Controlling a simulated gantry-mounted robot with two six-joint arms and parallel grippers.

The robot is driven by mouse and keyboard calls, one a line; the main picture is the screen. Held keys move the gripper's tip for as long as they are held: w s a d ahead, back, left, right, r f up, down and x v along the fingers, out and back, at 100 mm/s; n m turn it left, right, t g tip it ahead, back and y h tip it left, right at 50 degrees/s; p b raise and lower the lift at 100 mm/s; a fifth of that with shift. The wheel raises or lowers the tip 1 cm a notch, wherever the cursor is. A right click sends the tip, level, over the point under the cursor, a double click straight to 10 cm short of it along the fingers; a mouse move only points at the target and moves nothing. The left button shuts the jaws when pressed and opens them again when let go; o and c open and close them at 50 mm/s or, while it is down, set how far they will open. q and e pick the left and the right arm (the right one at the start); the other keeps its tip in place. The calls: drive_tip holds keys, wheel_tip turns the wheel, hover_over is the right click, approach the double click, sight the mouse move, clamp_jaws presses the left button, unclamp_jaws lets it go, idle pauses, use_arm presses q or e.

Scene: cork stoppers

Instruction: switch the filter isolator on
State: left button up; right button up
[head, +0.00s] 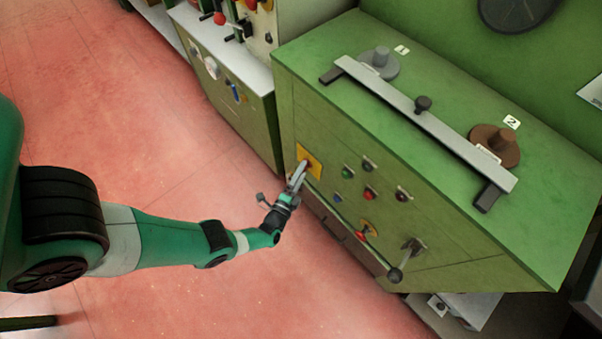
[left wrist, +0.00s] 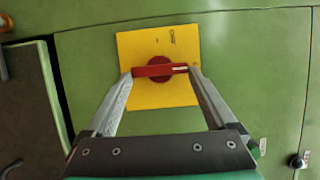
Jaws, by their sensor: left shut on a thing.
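The isolator is a square yellow plate (head: 316,168) with a red rotary handle on the front of the green cabinet. In the left wrist view the yellow plate (left wrist: 150,98) is large, and the red handle (left wrist: 160,70) lies about level across it. My left gripper (head: 302,168) reaches the plate from the left. In its wrist view, its fingertips (left wrist: 163,71) are at the two ends of the handle, shut on it. My right gripper is not in view.
Several small coloured buttons (head: 369,193) sit right of the plate. A red-knobbed lever (head: 361,235) and a black-knobbed crank (head: 396,273) stick out lower down. A grey bar (head: 425,119) spans the cabinet top (head: 330,45). Open red floor (head: 110,130) lies left.

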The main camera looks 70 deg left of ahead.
use_arm(q)
drive_tip(key=o, duration=1.1)
drive_tip(key=shift+c, duration=0.2)
drive_tip(key=p+v, duration=0.2)
drive_tip(key=v, duration=0.9)
drive_tip(key=shift+s+d, duration=0.25)
